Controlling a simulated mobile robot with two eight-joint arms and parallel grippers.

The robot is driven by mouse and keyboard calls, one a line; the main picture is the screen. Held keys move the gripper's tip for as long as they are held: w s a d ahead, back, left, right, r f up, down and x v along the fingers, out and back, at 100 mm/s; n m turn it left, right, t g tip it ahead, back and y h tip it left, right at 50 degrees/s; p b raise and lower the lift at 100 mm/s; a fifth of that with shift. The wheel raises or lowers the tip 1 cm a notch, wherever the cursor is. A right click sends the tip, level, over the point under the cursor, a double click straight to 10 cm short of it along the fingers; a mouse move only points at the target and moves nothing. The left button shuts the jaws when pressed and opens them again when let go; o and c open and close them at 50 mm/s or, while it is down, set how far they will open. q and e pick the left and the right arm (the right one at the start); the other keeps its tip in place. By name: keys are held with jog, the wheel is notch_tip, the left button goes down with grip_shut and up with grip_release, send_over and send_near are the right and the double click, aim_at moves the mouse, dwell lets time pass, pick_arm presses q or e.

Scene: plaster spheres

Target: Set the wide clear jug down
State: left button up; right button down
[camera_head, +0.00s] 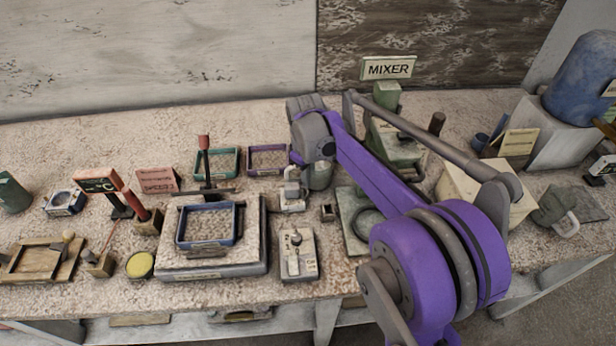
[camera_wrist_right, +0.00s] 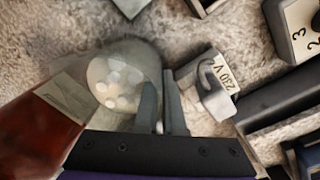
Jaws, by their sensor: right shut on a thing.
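The wide clear jug (camera_wrist_right: 112,75) shows in the right wrist view as a rounded see-through vessel with several white balls inside. My right gripper (camera_wrist_right: 160,95) is shut at the jug's right side, its two grey fingers close together. Whether the jug's base touches the worktop is not clear. My left gripper is not in view.
A red-brown thing (camera_wrist_right: 35,135) is at the left. A blue-rimmed tray (camera_head: 208,243) stands on a scale-like platform. The green mixer (camera_head: 395,150) is behind my arm.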

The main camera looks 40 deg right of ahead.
jog(key=shift+f, duration=0.1)
jog(key=c, duration=0.9)
grip_release()
jog(key=shift+c, duration=0.2)
jog(key=shift+r+p, duration=0.55)
jog(key=shift+r, duration=0.15)
jog(key=shift+a+r+p, duration=0.1)
jog(key=shift+r+p, duration=0.8)
jog(key=shift+r, duration=0.4)
